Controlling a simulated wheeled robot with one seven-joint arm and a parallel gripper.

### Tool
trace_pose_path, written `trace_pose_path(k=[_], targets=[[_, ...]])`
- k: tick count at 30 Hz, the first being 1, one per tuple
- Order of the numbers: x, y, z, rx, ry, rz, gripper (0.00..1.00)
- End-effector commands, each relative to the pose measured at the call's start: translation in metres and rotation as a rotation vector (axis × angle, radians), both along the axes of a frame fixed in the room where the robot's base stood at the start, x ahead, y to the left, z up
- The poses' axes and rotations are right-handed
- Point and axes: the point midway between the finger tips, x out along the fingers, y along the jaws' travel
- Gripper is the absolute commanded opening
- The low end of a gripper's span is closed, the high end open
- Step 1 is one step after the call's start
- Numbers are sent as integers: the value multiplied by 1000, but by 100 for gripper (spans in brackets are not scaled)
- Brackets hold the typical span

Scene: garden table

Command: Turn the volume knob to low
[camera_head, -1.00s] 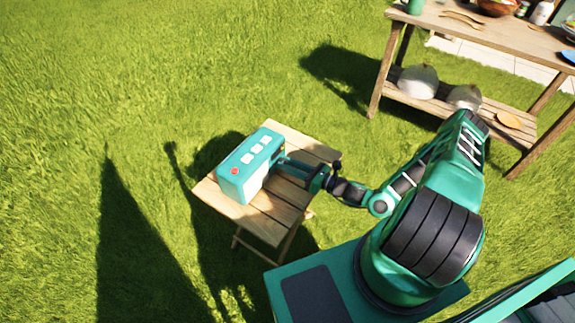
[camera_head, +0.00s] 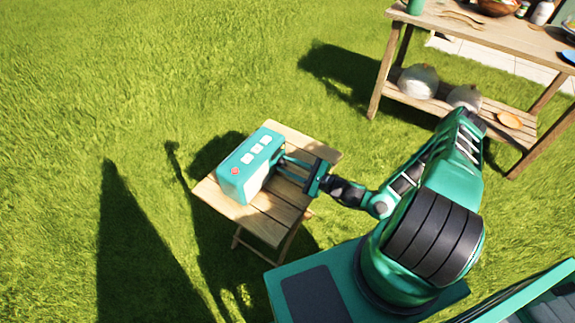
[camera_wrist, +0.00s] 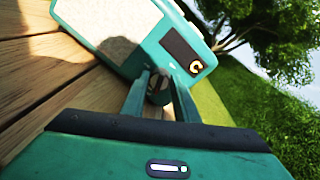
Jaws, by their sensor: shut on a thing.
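A teal radio (camera_head: 248,166) with white buttons and a red button on top stands on a small wooden folding table (camera_head: 282,218). In the wrist view, the radio's front (camera_wrist: 115,30) shows a pale speaker panel and a dark display. The dark round volume knob (camera_wrist: 160,86) sits on the front below the display, between my two fingertips. My gripper (camera_head: 284,168) reaches the radio's front from the right; in the wrist view the gripper (camera_wrist: 160,85) is shut on the knob. The fingers hide the knob's sides, and I cannot read its setting.
A larger wooden table (camera_head: 480,33) with bowls and bottles stands at the top right; its lower shelf holds two grey domed things (camera_head: 418,82). Open grass (camera_head: 150,60) surrounds the small table.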

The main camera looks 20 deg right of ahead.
Motion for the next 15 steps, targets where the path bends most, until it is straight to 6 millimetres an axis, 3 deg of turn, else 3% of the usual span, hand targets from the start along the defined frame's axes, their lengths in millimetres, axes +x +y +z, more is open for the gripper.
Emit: trace_pose_path(k=[15], targets=[[1,-2,-3,-404,-285,-7,5]])
